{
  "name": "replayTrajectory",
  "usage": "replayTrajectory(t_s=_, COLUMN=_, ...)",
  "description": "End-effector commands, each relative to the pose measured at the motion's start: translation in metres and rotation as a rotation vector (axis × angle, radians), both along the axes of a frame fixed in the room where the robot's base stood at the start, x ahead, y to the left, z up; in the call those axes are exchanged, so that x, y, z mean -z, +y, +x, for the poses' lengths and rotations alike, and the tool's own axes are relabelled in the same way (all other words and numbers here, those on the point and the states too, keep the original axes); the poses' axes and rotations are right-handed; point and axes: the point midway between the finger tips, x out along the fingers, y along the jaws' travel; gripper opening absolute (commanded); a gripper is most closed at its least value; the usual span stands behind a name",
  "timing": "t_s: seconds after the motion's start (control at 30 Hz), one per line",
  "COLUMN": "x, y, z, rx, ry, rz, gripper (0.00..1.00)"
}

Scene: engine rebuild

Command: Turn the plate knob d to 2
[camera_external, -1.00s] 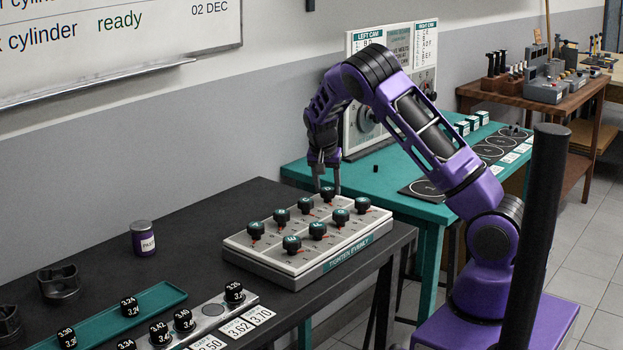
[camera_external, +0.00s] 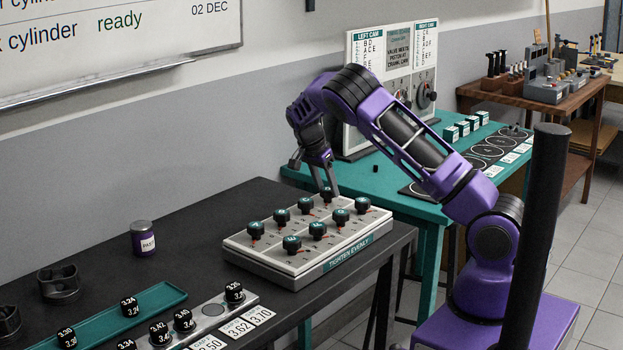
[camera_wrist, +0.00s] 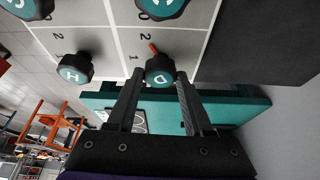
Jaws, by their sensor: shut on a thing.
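The plate knob d (camera_wrist: 161,72) is a black knob with a teal cap marked D, on the pale plate (camera_wrist: 188,46). My gripper (camera_wrist: 158,76) is shut on it, with one finger on each side. Its red pointer angles up and left, close to the printed 2; the printed 1 lies lower left of it. Whether it lines up exactly with the 2 I cannot tell. In the external view the knob (camera_external: 327,195) sits at the plate's far corner, under my tilted gripper (camera_external: 329,190).
Knob H (camera_wrist: 74,68) stands to the left, and several other knobs crowd the plate. The plate lies on a black table (camera_external: 215,222). A teal table (camera_external: 385,172) with a display board (camera_external: 365,90) stands behind.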

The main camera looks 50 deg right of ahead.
Motion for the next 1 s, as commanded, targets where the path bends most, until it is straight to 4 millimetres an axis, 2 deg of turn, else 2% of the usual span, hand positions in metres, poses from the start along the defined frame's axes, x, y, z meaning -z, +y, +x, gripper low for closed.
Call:
replayTrajectory(t_s=0.3, x=0.001, y=0.001, z=0.0, rx=0.001, ry=0.0, rz=0.003, gripper=0.0)
replayTrajectory(t_s=0.33, x=0.001, y=0.001, z=0.0, rx=0.001, ry=0.0, rz=0.004, gripper=0.53)
replayTrajectory(t_s=0.5, x=0.001, y=0.001, z=0.0, rx=0.0, ry=0.001, rz=0.003, gripper=0.81)
replayTrajectory(t_s=0.83, x=-0.002, y=0.002, z=0.001, rx=0.0, ry=-0.001, rz=0.001, gripper=0.81)
replayTrajectory(t_s=1.0, x=-0.022, y=0.01, z=0.002, rx=-0.003, ry=-0.004, rz=0.002, gripper=0.81)
